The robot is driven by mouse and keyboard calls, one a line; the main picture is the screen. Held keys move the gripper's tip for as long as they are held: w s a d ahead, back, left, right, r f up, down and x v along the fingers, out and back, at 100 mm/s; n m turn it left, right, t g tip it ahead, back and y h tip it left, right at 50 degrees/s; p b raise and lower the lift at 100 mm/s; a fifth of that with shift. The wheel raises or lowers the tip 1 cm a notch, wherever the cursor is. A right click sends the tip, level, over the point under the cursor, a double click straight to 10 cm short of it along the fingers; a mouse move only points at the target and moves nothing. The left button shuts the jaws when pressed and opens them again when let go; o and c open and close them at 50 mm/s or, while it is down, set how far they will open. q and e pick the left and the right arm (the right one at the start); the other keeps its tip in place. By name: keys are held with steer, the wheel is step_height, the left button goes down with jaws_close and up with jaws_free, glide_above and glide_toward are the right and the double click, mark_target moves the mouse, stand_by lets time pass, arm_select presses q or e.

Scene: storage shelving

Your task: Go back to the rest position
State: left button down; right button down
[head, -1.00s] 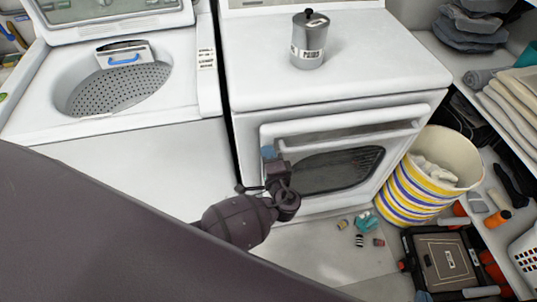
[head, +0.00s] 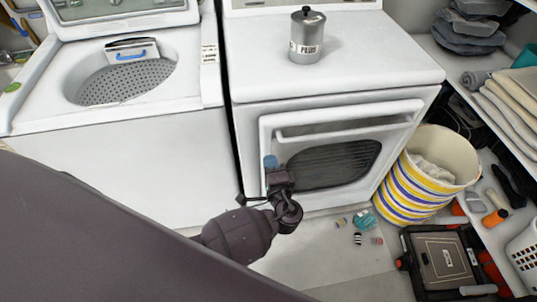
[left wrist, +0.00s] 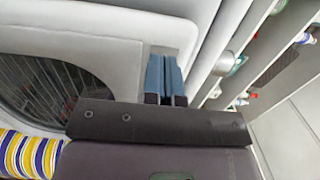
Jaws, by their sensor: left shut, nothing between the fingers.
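My left gripper (head: 271,162) is in front of the white dryer (head: 330,85), near the left side of its door. In the left wrist view its blue-tipped fingers (left wrist: 163,75) are together with nothing between them. The dryer door fills the left of that view, and I cannot tell whether the fingers touch the dryer. My right gripper is not visible.
A grey canister (head: 307,38) stands on the dryer. An open washer (head: 190,70) is at the left. A striped basket (head: 405,190), a black toolbox (head: 445,260) and small batteries (head: 358,239) are on the floor. Shelves with folded cloth (head: 512,105) line the right.

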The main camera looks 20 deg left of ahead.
arm_select(q)
steer(key=v, duration=0.6)
steer(key=shift+s, duration=0.5)
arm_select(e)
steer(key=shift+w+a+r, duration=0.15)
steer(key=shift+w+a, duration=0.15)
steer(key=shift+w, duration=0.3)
